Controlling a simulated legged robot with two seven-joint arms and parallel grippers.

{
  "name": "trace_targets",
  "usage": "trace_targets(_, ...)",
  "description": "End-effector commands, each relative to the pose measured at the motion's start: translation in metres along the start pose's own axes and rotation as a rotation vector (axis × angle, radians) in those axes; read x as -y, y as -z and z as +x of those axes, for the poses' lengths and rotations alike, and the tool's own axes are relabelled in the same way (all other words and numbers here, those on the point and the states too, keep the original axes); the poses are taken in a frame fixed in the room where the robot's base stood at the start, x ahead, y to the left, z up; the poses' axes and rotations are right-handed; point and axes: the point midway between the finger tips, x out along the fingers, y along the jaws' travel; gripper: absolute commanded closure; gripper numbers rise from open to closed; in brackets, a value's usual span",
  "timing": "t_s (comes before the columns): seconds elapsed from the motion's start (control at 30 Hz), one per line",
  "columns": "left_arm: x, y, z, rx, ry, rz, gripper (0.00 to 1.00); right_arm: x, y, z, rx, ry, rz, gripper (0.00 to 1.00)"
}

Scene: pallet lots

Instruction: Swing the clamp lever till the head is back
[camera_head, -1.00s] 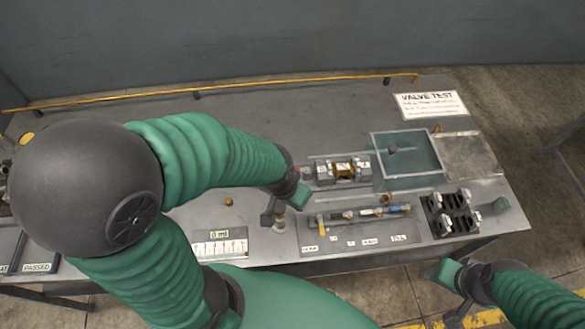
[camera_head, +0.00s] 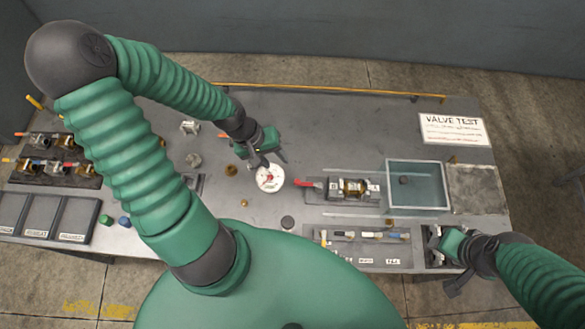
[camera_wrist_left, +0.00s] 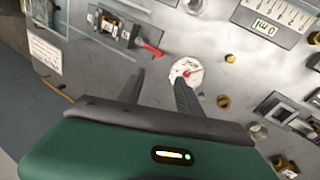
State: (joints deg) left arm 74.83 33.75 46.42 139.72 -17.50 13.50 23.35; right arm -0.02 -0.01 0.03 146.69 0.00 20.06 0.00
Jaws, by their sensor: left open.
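The clamp fixture (camera_head: 350,189) sits on the bench right of centre, with a brass-coloured valve body in its middle. Its red lever (camera_head: 308,184) points left from the fixture's left end. In the left wrist view, the red lever (camera_wrist_left: 153,49) and fixture (camera_wrist_left: 113,26) lie beyond my fingers, at upper left. My left gripper (camera_head: 268,160) is open and empty, above the white dial gauge (camera_head: 270,178), left of the lever and apart from it. My right gripper (camera_head: 447,262) is at the bench's front right, over black blocks; its jaws are unclear.
A clear-walled tank (camera_head: 417,184) stands right of the fixture. A strip with fittings (camera_head: 362,236) lies in front. Black trays (camera_head: 42,213) and valves with coloured handles (camera_head: 55,168) are at left. A yellow rail (camera_head: 330,90) runs along the back edge.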

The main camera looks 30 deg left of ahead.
Motion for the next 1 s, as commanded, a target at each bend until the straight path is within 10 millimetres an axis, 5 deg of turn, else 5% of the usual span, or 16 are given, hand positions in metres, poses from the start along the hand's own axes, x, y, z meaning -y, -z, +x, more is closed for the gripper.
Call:
trace_targets(0.53,0.004,0.004,0.136,0.011,0.001,0.004,0.58,0.0,-0.006,0.027,0.0,0.0,0.001,0.52)
trace_targets(0.73,0.004,0.003,0.16,0.006,0.001,0.003,0.58,0.0,-0.006,0.025,0.0,0.0,0.0,0.52)
trace_targets(1.0,0.001,0.003,0.164,0.004,0.005,0.002,0.58,0.0,-0.006,0.026,0.0,0.0,0.001,0.52)
